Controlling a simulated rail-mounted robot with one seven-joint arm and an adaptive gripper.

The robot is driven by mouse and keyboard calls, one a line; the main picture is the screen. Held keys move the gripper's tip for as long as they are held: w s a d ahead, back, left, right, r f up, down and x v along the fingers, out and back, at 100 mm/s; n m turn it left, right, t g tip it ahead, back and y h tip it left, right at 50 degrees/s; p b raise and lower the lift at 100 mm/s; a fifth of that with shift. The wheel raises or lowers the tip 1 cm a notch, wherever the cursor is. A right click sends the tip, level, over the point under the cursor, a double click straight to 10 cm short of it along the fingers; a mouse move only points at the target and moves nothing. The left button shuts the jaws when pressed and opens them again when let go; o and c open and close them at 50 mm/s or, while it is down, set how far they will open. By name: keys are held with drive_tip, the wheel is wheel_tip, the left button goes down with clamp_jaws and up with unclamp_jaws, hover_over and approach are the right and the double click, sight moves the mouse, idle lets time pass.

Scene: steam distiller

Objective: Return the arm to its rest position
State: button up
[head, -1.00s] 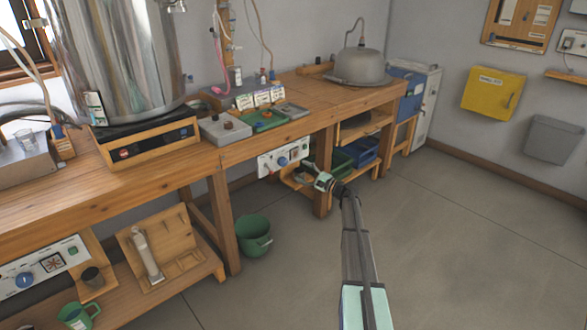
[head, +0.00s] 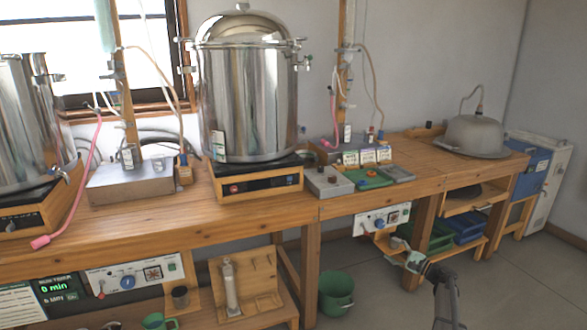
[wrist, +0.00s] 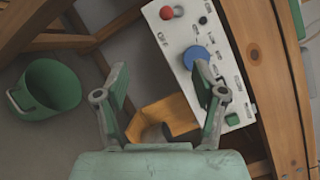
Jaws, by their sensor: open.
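My gripper (head: 410,261) is in front of the bench, low, just below and right of a white control panel (head: 382,218). My arm reaches up to it from the bottom right of the head view. In the wrist view the two green fingers of my gripper (wrist: 161,72) stand well apart, with nothing held between them. Behind the fingers the wrist view shows the white panel (wrist: 184,48) with a red knob, a blue knob and a green button. An orange wooden holder (wrist: 181,113) shows below the panel, partly between the fingers.
A green bucket (head: 336,296) stands on the floor left of my gripper; it also shows in the wrist view (wrist: 50,90). The wooden bench (head: 340,206) carries a large steel boiler (head: 250,95). Blue bins (head: 466,228) sit under the bench. Open floor (head: 530,290) lies to the right.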

drive_tip(key=s+a+f+n+g+h, duration=0.15)
drive_tip(key=s+a+f+g, duration=0.3)
drive_tip(key=a, duration=0.55)
drive_tip(key=s+a+f+n+g+y, duration=0.1)
drive_tip(key=s+a+f+n+g, duration=0.25)
drive_tip(key=s+a, duration=0.45)
drive_tip(key=s+a+f+n+g+h, duration=0.2)
drive_tip(key=s+a+f+n+h, duration=0.15)
drive_tip(key=s+a, duration=0.35)
drive_tip(key=s+a+f+n+g+h, duration=0.2)
drive_tip(key=s+a+f+g, duration=0.15)
drive_tip(key=s+a, duration=0.4)
drive_tip(key=s+f+n+g+h, duration=0.2)
drive_tip(key=s+f+g, duration=0.2)
drive_tip(key=s, duration=1.3)
drive_tip(key=s+d+f+n+g+h, duration=0.15)
drive_tip(key=s+f+g, duration=0.3)
drive_tip(key=s, duration=1.15)
drive_tip(key=s+a+f+n+g+h, duration=0.1)
drive_tip(key=s+f+g+h, duration=0.25)
drive_tip(key=s, duration=1.35)
drive_tip(key=w+r+t+p, duration=0.2)
drive_tip(key=r+p, duration=0.5)
drive_tip(key=p, duration=0.4)
drive_tip(key=w+r+t+p, duration=0.2)
drive_tip(key=r+p, duration=0.6)
drive_tip(key=p, duration=0.4)
drive_tip(key=shift+w+d+r+y, duration=0.25)
drive_tip(key=shift+w+d+y, duration=0.15)
drive_tip(key=shift+w, duration=0.45)
